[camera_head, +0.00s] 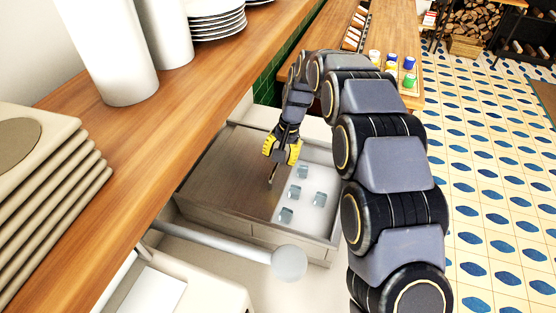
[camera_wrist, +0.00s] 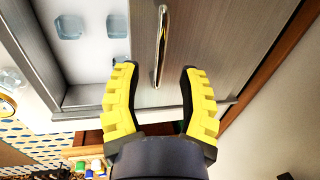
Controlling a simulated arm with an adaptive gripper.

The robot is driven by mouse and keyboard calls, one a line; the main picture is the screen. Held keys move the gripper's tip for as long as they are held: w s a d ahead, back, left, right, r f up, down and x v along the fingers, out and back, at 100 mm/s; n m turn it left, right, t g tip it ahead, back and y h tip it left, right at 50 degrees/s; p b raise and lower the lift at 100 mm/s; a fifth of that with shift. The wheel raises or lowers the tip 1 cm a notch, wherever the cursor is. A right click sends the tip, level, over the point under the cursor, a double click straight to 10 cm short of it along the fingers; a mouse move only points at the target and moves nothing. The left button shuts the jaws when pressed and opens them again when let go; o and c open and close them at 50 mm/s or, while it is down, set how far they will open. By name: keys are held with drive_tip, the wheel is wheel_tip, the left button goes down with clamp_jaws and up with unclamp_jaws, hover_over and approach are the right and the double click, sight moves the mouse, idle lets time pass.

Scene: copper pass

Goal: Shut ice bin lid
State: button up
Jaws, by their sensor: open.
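My gripper (camera_head: 281,160) is over the lid by the handle. In the wrist view, my gripper (camera_wrist: 159,75) has its yellow fingers apart, one on each side of the handle's lower end (camera_wrist: 161,45). I cannot tell whether a finger touches the handle.
A wooden shelf (camera_head: 150,130) with stacked trays (camera_head: 45,170), white cylinders (camera_head: 108,50) and plates (camera_head: 214,20) runs above and left of the bin. A pale bar with a round end (camera_head: 289,263) lies in front. Small colourful cups (camera_head: 392,62) stand on the far counter.

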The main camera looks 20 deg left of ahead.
sight(278, 164)
drive_tip(key=shift+a+f, duration=0.15)
drive_tip(key=shift+f, duration=0.6)
drive_tip(key=shift+a+f, duration=0.1)
drive_tip(key=shift+f, duration=0.6)
clamp_jaws()
